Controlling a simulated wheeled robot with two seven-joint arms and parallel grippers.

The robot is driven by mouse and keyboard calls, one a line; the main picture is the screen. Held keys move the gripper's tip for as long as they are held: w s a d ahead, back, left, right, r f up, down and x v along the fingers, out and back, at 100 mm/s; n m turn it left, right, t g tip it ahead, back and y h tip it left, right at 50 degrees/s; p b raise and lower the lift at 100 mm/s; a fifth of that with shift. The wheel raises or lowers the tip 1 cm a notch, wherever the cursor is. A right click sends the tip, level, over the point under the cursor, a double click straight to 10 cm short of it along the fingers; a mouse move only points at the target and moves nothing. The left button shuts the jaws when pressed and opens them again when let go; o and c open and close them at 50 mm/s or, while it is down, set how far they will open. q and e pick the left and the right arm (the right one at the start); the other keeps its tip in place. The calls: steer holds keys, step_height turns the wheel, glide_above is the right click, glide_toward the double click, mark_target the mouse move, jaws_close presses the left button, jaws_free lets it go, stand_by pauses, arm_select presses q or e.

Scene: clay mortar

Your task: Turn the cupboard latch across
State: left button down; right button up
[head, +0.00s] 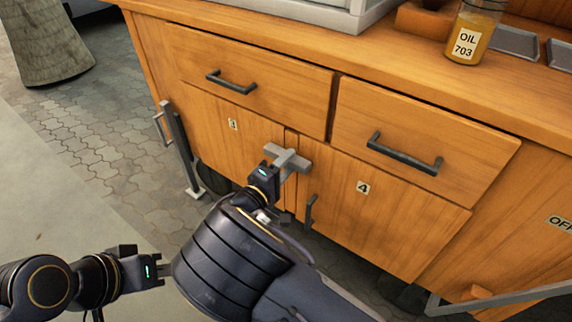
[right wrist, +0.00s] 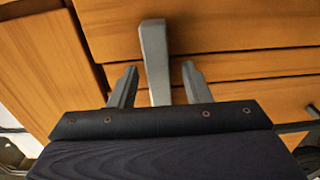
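The grey cupboard latch (head: 292,160) sits at the seam between the two lower cupboard doors, just under the drawers. My right gripper (head: 277,176) is right at the latch and covers part of it in the head view. In the right wrist view, the latch's grey bar (right wrist: 154,60) stands between my two fingers (right wrist: 158,84), with a gap on each side. The right gripper is open around the bar. My left gripper (head: 150,271) is low at the left, away from the cupboard; its fingers are too unclear to judge.
The left door (head: 215,112) and the door marked 4 (head: 380,215) look closed. Drawers with dark handles (head: 231,82) sit above. An oil jar (head: 471,35) stands on the worktop (head: 370,58). A grey metal post (head: 180,150) rises at the cupboard's left. Paved floor (head: 100,150) is clear there.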

steer(key=p+v, duration=0.2)
steer(key=v, duration=0.6)
steer(key=shift+w+d, duration=0.1)
stand_by(0.4)
steer(key=s+d+m+g+y, duration=0.25)
steer(key=d+g, duration=0.35)
steer(key=d, duration=0.3)
steer(key=s+d+m+g+y, duration=0.1)
steer(key=s+d+m+g, duration=0.3)
steer(key=d+g, duration=0.45)
steer(key=s+d+r+m+t+y, duration=0.3)
steer(key=s+r+y, duration=0.15)
steer(key=s, duration=0.35)
steer(key=s+d+r+m+t+y, duration=0.2)
steer(key=s+d+r+m+y, duration=0.15)
steer(key=s+y, duration=0.35)
step_height(320, 180, up, 38)
steer(key=s+p, duration=0.1)
steer(key=p, duration=3.7)
steer(key=shift+d+n+h, duration=0.15)
steer(key=shift+n+h, duration=0.15)
steer(key=shift+n, duration=0.1)
